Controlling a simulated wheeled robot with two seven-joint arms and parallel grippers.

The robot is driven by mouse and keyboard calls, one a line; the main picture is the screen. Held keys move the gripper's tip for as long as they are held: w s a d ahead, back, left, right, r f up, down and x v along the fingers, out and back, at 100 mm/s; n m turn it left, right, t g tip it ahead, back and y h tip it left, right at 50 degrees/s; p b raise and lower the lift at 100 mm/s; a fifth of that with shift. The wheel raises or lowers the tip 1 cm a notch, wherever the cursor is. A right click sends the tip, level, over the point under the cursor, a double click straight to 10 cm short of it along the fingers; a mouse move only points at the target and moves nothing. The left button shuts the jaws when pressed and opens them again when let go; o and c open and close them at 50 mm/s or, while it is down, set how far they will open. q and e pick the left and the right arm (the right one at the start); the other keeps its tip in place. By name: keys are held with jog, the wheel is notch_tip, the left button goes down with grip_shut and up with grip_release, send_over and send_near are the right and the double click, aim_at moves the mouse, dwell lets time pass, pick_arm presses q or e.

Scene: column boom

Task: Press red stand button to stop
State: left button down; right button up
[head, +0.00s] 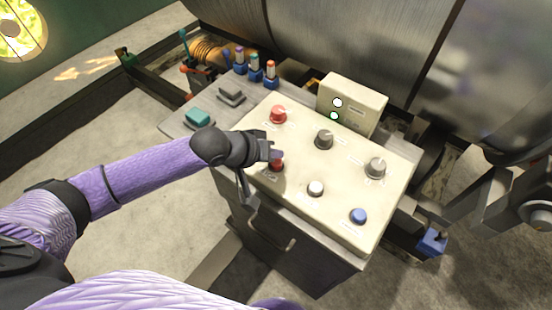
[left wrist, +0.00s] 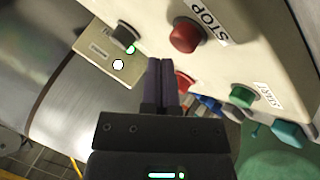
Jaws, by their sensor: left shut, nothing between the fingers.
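The red stop button (head: 277,165) is a round button on the cream control panel (head: 340,225). In the left wrist view the red stop button (left wrist: 186,36) has a STOP label beside it. My left gripper (head: 273,154) is shut and empty, low over the panel just behind the stop button in the head view. In the left wrist view its dark fingertips (left wrist: 160,64) are beside the button, apart from it in the picture. The gap above the panel cannot be judged. My right gripper is not in view.
A larger red knob (head: 278,113), two grey knobs (head: 323,138), a white button (head: 315,188) and a blue button (head: 358,215) share the panel. A green START button (left wrist: 242,95) is near. A lamp box (head: 352,103) with white and green lights stands behind. A large metal drum (head: 350,45) lies beyond.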

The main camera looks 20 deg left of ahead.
aim_at(273, 164)
pick_arm(q)
jog(key=shift+f, duration=0.2)
dwell(0.4)
jog(key=shift+f, duration=0.25)
jog(key=shift+f, duration=0.5)
dwell(0.6)
jog(key=shift+r+p, duration=0.9)
jog(key=shift+r, duration=0.05)
notch_tip(273, 164, up, 5)
jog(key=p, duration=0.5)
jog(key=shift+r+p, duration=0.15)
jog(key=shift+p, duration=0.15)
